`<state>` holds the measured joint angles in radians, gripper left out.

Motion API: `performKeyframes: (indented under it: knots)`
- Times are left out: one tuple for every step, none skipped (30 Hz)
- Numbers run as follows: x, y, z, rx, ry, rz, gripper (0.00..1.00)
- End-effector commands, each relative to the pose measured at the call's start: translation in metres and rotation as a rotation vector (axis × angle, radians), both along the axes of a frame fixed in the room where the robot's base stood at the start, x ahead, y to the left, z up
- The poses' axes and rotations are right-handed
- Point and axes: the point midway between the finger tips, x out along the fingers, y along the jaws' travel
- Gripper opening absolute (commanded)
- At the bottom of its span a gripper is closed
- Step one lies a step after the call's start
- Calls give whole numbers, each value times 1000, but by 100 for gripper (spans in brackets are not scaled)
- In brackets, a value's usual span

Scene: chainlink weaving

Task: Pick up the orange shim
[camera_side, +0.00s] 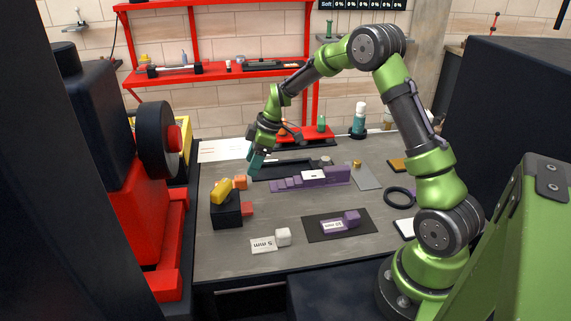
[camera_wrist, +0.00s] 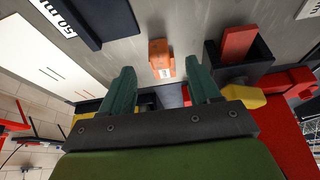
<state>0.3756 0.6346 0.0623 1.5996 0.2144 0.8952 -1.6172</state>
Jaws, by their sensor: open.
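The orange shim (camera_side: 240,183) is a small block standing on the grey table just behind the black holder. In the wrist view the orange shim (camera_wrist: 160,52) lies between the lines of the two fingers, beyond their tips, with a small pale mark on its near end. My gripper (camera_side: 254,163) hangs above and a little to the right of it in the side view, apart from it. In the wrist view my gripper (camera_wrist: 161,72) has its two teal fingers spread wide with nothing between them.
A purple stepped block (camera_side: 320,180) and a black tray (camera_wrist: 102,18) are nearby.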

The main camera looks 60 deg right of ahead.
Motion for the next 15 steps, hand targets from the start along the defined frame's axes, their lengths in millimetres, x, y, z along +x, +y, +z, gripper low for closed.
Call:
performKeyframes:
  knots:
    - [2,2,-6,1,2,1,62]
    - [3,3,-9,0,1,1,62]
    - [3,3,-11,0,1,0,62]
    - [4,4,-12,0,0,0,62]
    - [4,4,-14,0,0,-1,62]
    - [5,5,-16,1,1,-1,62]
    - [6,6,-18,1,1,0,62]
    - [7,7,-21,0,1,0,62]
    - [9,8,-26,-1,2,0,62]
    - [11,10,-30,-1,2,1,62]
    - [14,12,-34,0,3,1,62]
    - [16,14,-40,0,3,1,62]
    - [18,14,-44,-1,2,0,62]
    - [19,15,-48,0,3,0,62]
    - [20,17,-52,0,2,-1,62]
